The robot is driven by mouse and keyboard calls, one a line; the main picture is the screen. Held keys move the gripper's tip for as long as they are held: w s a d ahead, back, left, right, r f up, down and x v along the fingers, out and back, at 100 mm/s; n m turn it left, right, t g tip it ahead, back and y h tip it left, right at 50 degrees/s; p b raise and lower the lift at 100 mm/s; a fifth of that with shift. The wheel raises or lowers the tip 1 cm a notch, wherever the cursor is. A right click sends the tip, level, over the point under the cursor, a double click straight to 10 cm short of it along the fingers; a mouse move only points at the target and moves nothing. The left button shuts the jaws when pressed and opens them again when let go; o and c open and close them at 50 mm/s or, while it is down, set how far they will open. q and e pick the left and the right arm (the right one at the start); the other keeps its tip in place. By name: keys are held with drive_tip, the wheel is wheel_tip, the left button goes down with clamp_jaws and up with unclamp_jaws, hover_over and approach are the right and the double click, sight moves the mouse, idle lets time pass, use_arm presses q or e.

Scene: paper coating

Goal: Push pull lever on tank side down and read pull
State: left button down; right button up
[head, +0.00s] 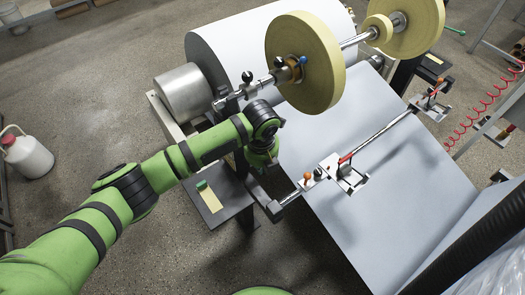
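My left arm comes in from the left, and its green wrist is bent down beside the near end of the machine. My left gripper (264,188) is below the wrist, close to a dark bracket and the end of a metal bar; its fingers are not clear. A small orange-knobbed lever (307,177) stands on a clamp block to the right of it, apart from it. A red lever (345,158) is on the same block. Which lever is the pull lever, and any pull reading, I cannot tell. My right gripper is not in view.
A large white roll (235,50) and yellow tape rolls (305,62) on a shaft stand above. A pale sheet (400,190) slopes down at the right. A small dark table (222,205) is below my wrist. A white jug (27,155) stands at far left.

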use_arm(q)
drive_tip(key=shift+r, duration=0.1)
wheel_tip(320, 180, up, 12)
drive_tip(key=s, duration=0.1)
drive_tip(key=shift+s, duration=0.15)
drive_tip(key=shift+f, duration=0.2)
idle(0.7)
